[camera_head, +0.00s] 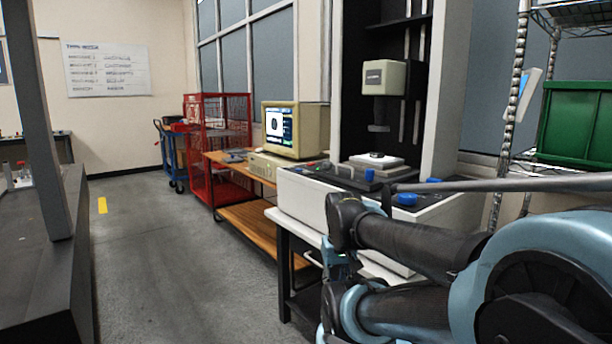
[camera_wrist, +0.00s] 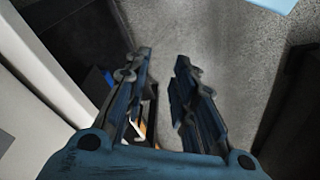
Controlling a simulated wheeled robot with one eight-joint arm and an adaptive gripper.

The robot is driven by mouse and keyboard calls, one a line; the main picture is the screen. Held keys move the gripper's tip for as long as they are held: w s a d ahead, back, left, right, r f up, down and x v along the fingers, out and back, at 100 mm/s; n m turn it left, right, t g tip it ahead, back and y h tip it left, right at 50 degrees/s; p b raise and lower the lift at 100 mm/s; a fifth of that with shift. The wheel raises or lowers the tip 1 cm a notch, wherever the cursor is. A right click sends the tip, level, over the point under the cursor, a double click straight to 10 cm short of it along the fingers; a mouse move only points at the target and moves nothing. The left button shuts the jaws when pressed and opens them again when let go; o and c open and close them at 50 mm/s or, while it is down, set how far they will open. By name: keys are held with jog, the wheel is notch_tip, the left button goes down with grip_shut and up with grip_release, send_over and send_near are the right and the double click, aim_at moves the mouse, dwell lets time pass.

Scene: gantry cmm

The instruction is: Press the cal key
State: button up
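No key marked cal can be read in either view. A white measuring machine (camera_head: 310,203) with a dark sloping top stands at the centre right of the head view. Small green and red spots, perhaps keys, show near its front left edge, too small to read. My gripper (camera_wrist: 162,60) is open and empty in the wrist view, its two dark fingers apart over grey floor. A pale panel lies left of the fingers. In the head view my arm reaches in front of the machine's near side and covers part of it; the fingers are not clear there.
A beige computer monitor (camera_head: 290,129) stands on a wooden bench (camera_head: 252,222) left of the machine. Blue knobs (camera_head: 406,199) sit on the machine's top. A wire rack with a green bin (camera_head: 580,124) is at right. The floor aisle (camera_head: 170,260) is clear.

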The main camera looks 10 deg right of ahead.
grip_shut()
dwell(1.0)
notch_tip(320, 180, up, 30)
jog(key=r+n+t+y, duration=0.1)
jog(key=n+t+y, duration=0.1)
jog(key=n+t, duration=0.7)
send_over(306, 172)
jog(key=shift+w+a+f+n+g, duration=0.15)
jog(key=shift+n+g, duration=0.4)
jog(key=shift+w+a+f+n+g, duration=0.1)
jog(key=shift+a+n+g, duration=0.05)
jog(key=shift+n+g, duration=0.4)
jog(key=shift+f, duration=0.1)
jog(key=shift+f, duration=4.3)
